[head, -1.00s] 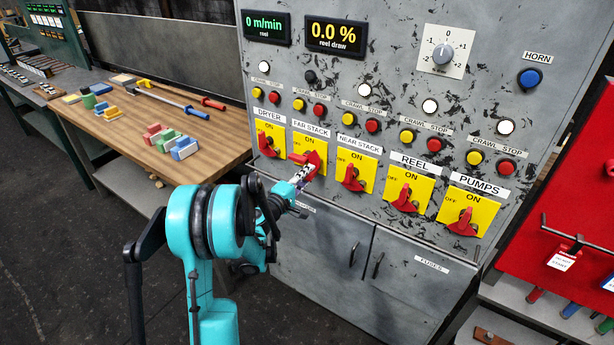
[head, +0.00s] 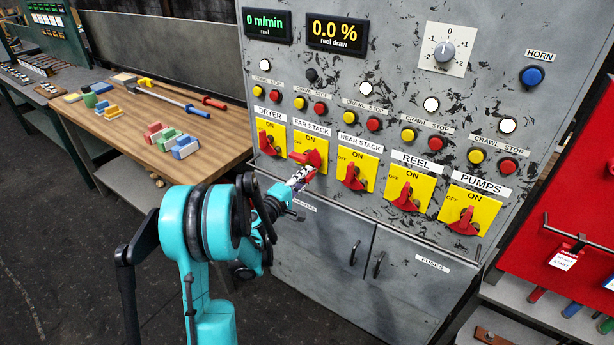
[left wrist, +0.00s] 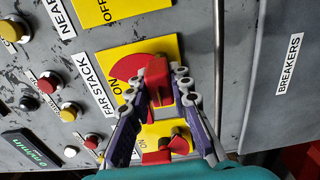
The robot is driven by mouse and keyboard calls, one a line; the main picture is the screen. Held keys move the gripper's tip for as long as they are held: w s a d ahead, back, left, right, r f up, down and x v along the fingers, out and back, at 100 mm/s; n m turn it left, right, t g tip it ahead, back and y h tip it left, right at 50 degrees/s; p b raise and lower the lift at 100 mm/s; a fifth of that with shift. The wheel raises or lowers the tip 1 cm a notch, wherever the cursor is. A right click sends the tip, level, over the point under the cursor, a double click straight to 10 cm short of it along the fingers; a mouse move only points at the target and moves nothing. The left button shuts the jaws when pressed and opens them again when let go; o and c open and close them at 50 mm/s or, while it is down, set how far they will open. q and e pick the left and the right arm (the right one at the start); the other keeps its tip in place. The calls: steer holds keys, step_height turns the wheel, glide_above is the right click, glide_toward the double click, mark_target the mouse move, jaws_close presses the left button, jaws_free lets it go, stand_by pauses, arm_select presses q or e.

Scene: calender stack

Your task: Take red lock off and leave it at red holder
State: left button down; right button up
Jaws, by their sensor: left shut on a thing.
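My left gripper (head: 301,175) is at the lower edge of the yellow FAR STACK switch plate (head: 296,141) in the head view. In the left wrist view, the left gripper (left wrist: 158,98) has its fingertips on both sides of a boxy red lock (left wrist: 157,78) and is shut on it. The lock is in front of the FAR STACK plate; I cannot tell whether it is clear of the red switch handle (head: 308,158). A red board (head: 582,185) with a hook and a white tag stands at the far right. My right gripper is out of view.
The grey cabinet (head: 400,265) carries more yellow switch plates beside this one, with buttons above. A wooden table (head: 210,143) at left holds coloured blocks and long-handled tools. A dark rail (left wrist: 219,75) runs beside the plates in the left wrist view.

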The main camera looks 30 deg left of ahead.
arm_select(q)
steer(key=shift+s+a, duration=0.1)
steer(key=shift+s, duration=1.25)
